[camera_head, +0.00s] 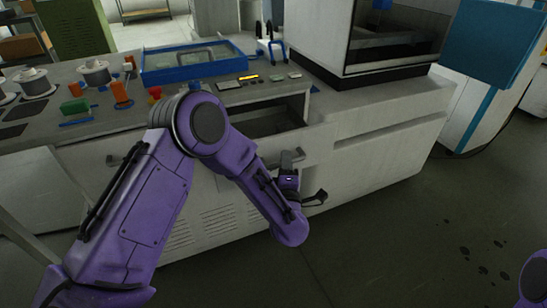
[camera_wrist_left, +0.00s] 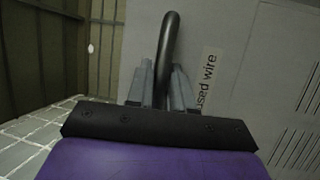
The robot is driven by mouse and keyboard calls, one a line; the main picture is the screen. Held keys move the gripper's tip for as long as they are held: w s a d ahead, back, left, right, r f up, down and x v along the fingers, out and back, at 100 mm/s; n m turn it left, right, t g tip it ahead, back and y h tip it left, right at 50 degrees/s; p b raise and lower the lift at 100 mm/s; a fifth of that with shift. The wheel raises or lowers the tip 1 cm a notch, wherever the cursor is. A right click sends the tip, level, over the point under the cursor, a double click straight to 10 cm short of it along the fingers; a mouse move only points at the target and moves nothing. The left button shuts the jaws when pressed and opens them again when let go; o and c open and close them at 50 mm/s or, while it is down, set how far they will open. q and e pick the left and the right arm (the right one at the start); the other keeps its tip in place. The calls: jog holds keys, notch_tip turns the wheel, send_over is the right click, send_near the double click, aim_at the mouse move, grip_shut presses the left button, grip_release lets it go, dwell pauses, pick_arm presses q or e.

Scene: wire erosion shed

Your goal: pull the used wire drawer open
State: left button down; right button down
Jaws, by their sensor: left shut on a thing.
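The used wire drawer's front (camera_wrist_left: 225,40) is a grey panel with a "used wire" label (camera_wrist_left: 207,80) in the left wrist view. Its dark curved handle (camera_wrist_left: 168,45) runs up from between the two grey fingers of my left gripper (camera_wrist_left: 162,85), which is shut on it. In the head view, the handle's free end (camera_head: 316,198) sticks out to the right of my left gripper (camera_head: 291,188). My forearm hides much of the gripper and the drawer front there. I cannot tell how far the drawer is out. My right gripper is out of view.
Another handle (camera_head: 288,158) sits just above on the grey cabinet, below a dark open recess (camera_head: 270,120). The worktop holds a blue tray (camera_head: 195,65), wire spools (camera_head: 95,72) and orange parts. Floor (camera_head: 400,235) to the right of the cabinet is clear.

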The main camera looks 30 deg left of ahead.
pick_arm(q)
jog(key=shift+s+d, duration=1)
jog(key=shift+d, duration=0.1)
jog(key=c, duration=1.1)
grip_release()
jog(key=b+v, duration=0.1)
jog(key=v, duration=0.9)
jog(key=shift+s, duration=0.25)
jog(key=shift+d+f, duration=0.1)
